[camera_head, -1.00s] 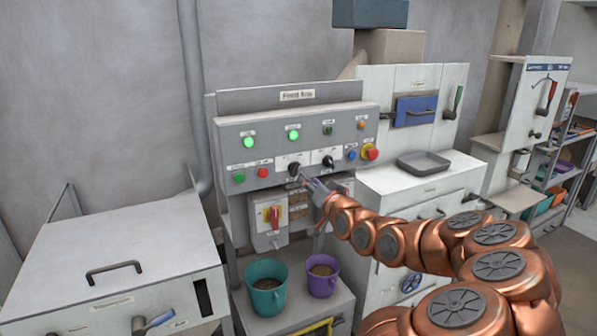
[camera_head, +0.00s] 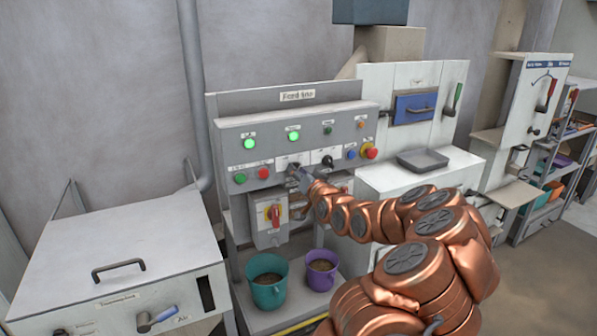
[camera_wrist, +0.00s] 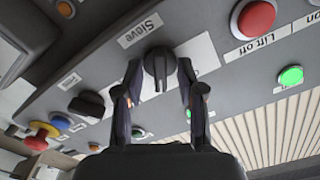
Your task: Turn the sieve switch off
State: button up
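The sieve switch (camera_wrist: 160,68) is a black rotary knob under a white "Sieve" label (camera_wrist: 140,30) in the wrist view. Its grip bar runs roughly up and down in that picture. My gripper (camera_wrist: 158,77) is open, with one finger on each side of the knob and a small gap at both sides. Whether a fingertip touches it, I cannot tell. In the head view my gripper (camera_head: 297,176) is at the grey control panel (camera_head: 222,150) and hides most of the knob.
A red button (camera_wrist: 257,18) labelled "Lift off" and a green button (camera_wrist: 291,76) lie to the right of the knob in the wrist view. Another black switch (camera_wrist: 86,104) and a red emergency knob (camera_wrist: 38,138) lie left. Teal (camera_head: 267,290) and purple (camera_head: 321,277) buckets stand below.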

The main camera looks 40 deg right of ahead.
jog(key=shift+c, duration=0.4)
grip_shut()
jog(key=shift+f+n+b, duration=0.2)
jog(key=shift+n+b, duration=0.1)
jog(key=shift+b, duration=0.55)
jog(key=shift+r+n+b, duration=0.1)
jog(key=shift+n+b, duration=5.5)
jog(key=shift+b, duration=1.45)
